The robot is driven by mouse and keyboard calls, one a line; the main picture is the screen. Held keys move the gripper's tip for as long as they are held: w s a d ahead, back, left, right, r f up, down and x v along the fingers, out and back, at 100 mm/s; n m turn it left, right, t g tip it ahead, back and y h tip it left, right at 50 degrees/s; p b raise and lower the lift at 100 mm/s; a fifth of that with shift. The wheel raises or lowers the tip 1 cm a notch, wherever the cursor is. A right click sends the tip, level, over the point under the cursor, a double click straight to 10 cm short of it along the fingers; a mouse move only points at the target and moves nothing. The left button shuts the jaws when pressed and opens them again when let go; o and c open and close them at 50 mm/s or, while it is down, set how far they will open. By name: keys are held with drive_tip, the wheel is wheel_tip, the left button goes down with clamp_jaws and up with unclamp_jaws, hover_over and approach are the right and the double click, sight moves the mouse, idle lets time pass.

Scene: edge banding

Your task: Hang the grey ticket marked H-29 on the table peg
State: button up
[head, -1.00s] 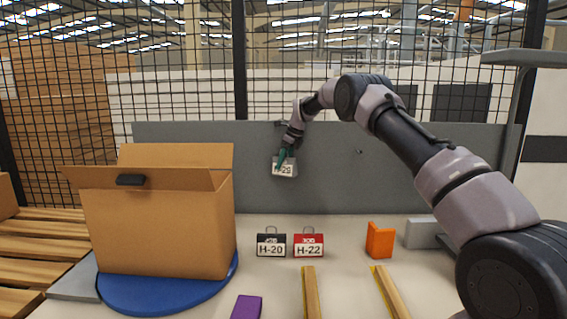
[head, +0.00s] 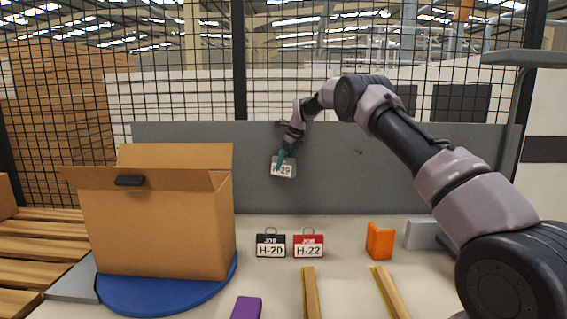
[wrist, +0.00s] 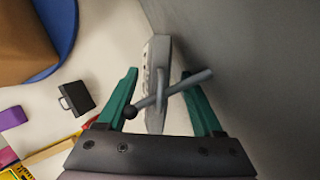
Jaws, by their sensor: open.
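The grey ticket marked H-29 (head: 284,170) is up in front of the grey back panel, clear of the table. In the wrist view the ticket (wrist: 151,62) is edge-on between my fingers. A grey peg (wrist: 180,89) with a dark ball end sticks out from the panel and crosses the ticket's hanger. The hanger appears to be around the peg, but the overlap is hard to read. My gripper (wrist: 167,100) is open, its green fingers apart on either side of ticket and peg. In the head view my gripper (head: 284,158) partly covers the ticket's face.
A black ticket H-20 (head: 271,246) and a red ticket H-22 (head: 308,246) stand on the table below. A large cardboard box (head: 160,225) on a blue disc is at left. An orange block (head: 380,241), wooden strips and a purple block (head: 246,307) lie around. The grey panel (head: 420,170) stands close behind.

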drive_tip(key=v, duration=0.9)
drive_tip(key=shift+w+d+r, duration=0.25)
drive_tip(key=shift+s+d+r, duration=0.15)
drive_tip(key=shift+s+r, duration=0.05)
drive_tip(key=shift+r, duration=0.35)
drive_tip(key=s+d+r+n+t, duration=0.1)
drive_tip(key=s+d+r+n, duration=0.5)
drive_tip(key=s+r, duration=0.4)
drive_tip(key=s+d+r+n+t, duration=0.1)
drive_tip(key=s+d+r+n, duration=0.2)
drive_tip(key=s+d+r, duration=0.7)
drive_tip(key=s+d+f+n+t, duration=0.1)
drive_tip(key=s+d+f+n, duration=0.1)
drive_tip(key=s, duration=0.8)
drive_tip(key=s+d+f+n+t+h, duration=0.1)
drive_tip(key=s+n, duration=0.4)
drive_tip(key=s, duration=0.6)
drive_tip(key=s+d+f+n+h, duration=0.1)
drive_tip(key=s+d+f+n, duration=0.3)
drive_tip(key=s, duration=0.6)
drive_tip(key=shift+s+f+t, duration=0.3)
drive_tip(key=shift+f+t, duration=0.1)
drive_tip(key=shift+f, duration=0.2)
